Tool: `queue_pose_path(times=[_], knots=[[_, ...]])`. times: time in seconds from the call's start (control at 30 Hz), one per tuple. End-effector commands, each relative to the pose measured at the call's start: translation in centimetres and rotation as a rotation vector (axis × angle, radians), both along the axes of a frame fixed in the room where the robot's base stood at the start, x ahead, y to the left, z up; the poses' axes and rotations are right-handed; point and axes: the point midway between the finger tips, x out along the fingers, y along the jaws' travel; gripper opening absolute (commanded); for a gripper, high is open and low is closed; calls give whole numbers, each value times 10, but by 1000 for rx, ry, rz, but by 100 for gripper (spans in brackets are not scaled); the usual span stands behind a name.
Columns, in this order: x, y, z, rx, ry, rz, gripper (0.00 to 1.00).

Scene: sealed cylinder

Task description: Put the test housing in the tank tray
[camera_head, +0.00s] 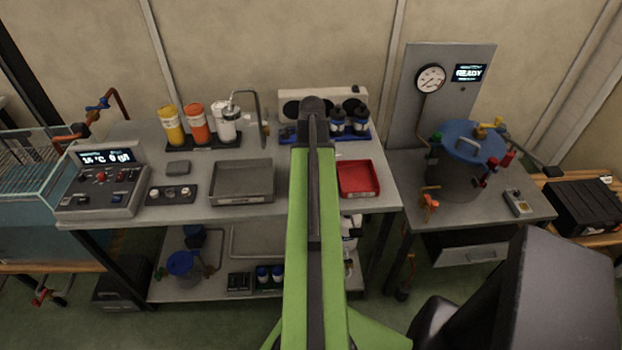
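I cannot tell for sure which thing is the test housing. Two dark cylinders, one of them here (360,121), stand upright in a blue tray (369,138) at the back of the bench, right of my arm. A clear-walled tank (35,165) stands at the far left; a wire-like grid shows inside it, and I cannot tell if that is the tank tray. An empty-looking grey metal tray (242,197) lies on the bench left of my arm. My green arm stretches up the middle of the picture, and my gripper does not show.
A red tray (358,179) lies right of my arm. A control box (103,180) sits at the bench's left end. Several bottles (198,125) stand at the back. A blue-lidded vessel (467,150) with clamps stands on the right-hand table. Bare bench (225,160) shows behind the grey tray.

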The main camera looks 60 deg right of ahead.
Motion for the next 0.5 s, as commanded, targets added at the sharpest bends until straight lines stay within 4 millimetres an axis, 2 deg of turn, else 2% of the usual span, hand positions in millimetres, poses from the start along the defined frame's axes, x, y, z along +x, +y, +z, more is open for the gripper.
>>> queue_pose_path(times=[0.03, 0.2, 0.37, 0.4, 0.5], knots=[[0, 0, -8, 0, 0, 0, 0], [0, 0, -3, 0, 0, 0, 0], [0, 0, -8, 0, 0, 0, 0], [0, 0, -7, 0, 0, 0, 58], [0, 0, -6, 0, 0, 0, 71]])
